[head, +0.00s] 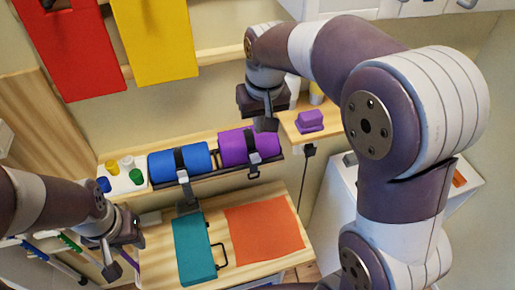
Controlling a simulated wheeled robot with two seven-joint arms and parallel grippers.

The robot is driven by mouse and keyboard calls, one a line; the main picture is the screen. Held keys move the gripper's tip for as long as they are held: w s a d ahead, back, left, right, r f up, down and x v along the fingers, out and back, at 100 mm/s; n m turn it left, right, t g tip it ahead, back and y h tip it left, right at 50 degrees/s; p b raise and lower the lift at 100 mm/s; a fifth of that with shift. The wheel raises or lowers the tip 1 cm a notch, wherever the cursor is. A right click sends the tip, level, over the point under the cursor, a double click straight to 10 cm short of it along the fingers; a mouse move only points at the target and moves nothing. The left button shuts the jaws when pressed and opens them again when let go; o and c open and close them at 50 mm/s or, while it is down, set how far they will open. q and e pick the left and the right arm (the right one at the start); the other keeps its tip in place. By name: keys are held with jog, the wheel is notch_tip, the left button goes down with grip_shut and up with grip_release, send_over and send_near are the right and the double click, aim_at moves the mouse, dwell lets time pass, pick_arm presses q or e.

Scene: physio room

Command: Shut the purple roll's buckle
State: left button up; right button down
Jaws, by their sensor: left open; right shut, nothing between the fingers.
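The purple roll (232,149) lies on the wooden shelf at the back, right of the blue roll (166,164). A dark strap with a buckle (254,158) crosses its right part and hangs over the front; whether the buckle is closed is too small to tell. My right gripper (267,124) points down just above and behind the roll's right end, near the strap. It is shut and empty. My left gripper (112,268) is open at the lower left, beside the lower table, well away from the purple roll.
The blue roll's strap hangs down toward a teal case (193,250) on the lower table, beside an orange mat (263,232). A purple block (310,121) sits on the right shelf. A white tray (129,184) holds several small coloured pieces at left.

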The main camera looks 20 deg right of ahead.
jog(key=b, duration=1)
send_over(256, 159)
jog(key=s, duration=0.1)
notch_tip(256, 159, down, 11)
notch_tip(256, 159, down, 2)
jog(key=shift+w+f+p, duration=0.1)
jog(key=shift+w+p, duration=0.05)
jog(key=shift+p, duration=1)
jog(key=shift+w+f, duration=0.1)
jog(key=shift+f, duration=0.25)
